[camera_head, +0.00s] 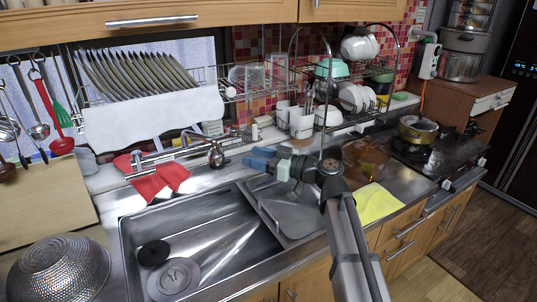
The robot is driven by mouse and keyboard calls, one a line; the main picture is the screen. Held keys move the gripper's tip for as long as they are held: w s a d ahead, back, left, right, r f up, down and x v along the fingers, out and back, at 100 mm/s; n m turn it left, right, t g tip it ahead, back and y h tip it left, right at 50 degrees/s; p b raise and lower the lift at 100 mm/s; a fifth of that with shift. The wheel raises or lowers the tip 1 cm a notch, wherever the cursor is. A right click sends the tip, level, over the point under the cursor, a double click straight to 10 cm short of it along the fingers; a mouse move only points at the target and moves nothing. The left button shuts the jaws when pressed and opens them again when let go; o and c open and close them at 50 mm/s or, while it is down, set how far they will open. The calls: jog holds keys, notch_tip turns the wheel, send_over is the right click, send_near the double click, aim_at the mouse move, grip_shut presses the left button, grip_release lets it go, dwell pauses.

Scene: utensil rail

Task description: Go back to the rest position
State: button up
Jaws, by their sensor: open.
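My gripper (262,159) is in the middle of the view, at the end of my arm, which reaches up from the lower right. Its blue fingers point left, toward the tap. The jaws are open, and no object shows between them. The gripper appears in front of the back edge of the sink, above the counter; its exact height is hard to tell. Several hanging utensils are at the far left, including a red ladle (61,146), a green spatula (62,115) and a metal ladle (39,130). They are well apart from my gripper.
The steel sink (215,222) lies below and left of my gripper. The tap (215,155) and red cloths (160,180) are to its left. A dish rack (345,110) stands behind. A yellow cloth (376,203), stove pot (418,131) and metal colander (60,268) sit around.

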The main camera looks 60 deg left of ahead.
jog(key=w+d+f+m+t, duration=0.35)
jog(key=w+d+f, duration=0.35)
jog(key=w+d, duration=0.35)
jog(key=w+d+f+m+t, duration=0.3)
jog(key=w+d+f+m, duration=0.2)
jog(key=w+d+f, duration=0.5)
jog(key=w+d+f+m+t, duration=0.4)
jog(key=w+d, duration=0.4)
jog(key=w, duration=0.4)
jog(key=s+d+f+m+g+h, duration=0.1)
jog(key=s+d+f+m+h, duration=0.2)
jog(key=d+f, duration=0.7)
jog(key=s+d+f+m+h, duration=0.2)
jog(key=s+d+f, duration=0.1)
jog(key=d+f, duration=0.8)
jog(key=s+d+f+m+g+h, duration=0.1)
jog(key=s+d+f+m+h, duration=0.2)
jog(key=d+f, duration=0.7)
jog(key=s+d+f+m+g+h, duration=0.1)
jog(key=s+d+f+h, duration=0.1)
jog(key=s+d+f, duration=0.3)
jog(key=s+d+f+m+g+h, duration=0.2)
jog(key=s+d+f, duration=0.3)
jog(key=s+d, duration=0.3)
jog(key=s+d+f+m+g+h, duration=0.1)
jog(key=s+d+f, duration=0.5)
jog(key=s, duration=0.7)
jog(key=shift+s+d+m+h, duration=0.15)
jog(key=shift+d+m+h, duration=0.3)
jog(key=shift+d+h, duration=0.25)
